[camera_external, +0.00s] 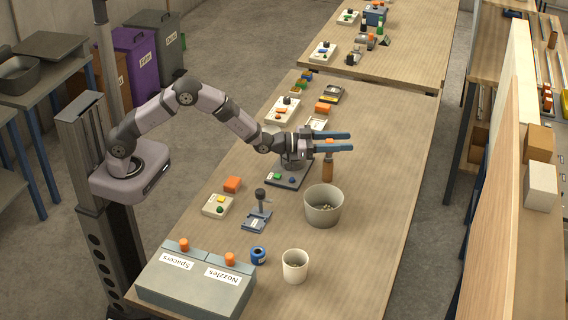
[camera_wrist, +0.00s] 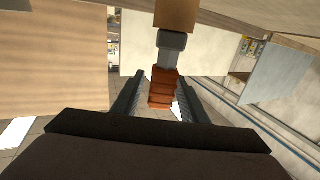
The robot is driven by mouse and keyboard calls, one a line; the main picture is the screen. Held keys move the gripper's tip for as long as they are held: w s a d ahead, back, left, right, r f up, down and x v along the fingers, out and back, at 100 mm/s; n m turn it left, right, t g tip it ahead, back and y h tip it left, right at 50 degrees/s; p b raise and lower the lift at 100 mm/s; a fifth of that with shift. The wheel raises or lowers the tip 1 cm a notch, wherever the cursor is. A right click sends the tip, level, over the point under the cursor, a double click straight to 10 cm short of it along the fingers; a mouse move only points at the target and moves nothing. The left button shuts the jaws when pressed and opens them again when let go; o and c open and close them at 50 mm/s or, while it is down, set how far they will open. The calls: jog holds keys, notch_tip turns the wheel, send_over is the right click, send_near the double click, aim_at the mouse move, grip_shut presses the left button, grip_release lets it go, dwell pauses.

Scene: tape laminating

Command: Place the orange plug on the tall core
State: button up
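In the wrist view the orange plug (camera_wrist: 163,88) is in line with a grey piece (camera_wrist: 171,48) and the brown core (camera_wrist: 176,14). My gripper (camera_wrist: 158,85) looks open, with a gap between the plug and the fingers. Whether the grey piece is seated fully on the core is too small to tell.
A grey bin (camera_external: 323,213) stands just in front of the core. A white cup (camera_external: 295,266), a small blue part (camera_external: 258,255) and a grey box (camera_external: 195,283) with labels are nearer the front. The table is clear right of the core.

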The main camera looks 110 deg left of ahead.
jog(key=shift+r, duration=0.15)
jog(key=b+v, duration=0.2)
jog(key=v, duration=1)
jog(key=shift+b, duration=0.35)
jog(key=shift+d, duration=0.15)
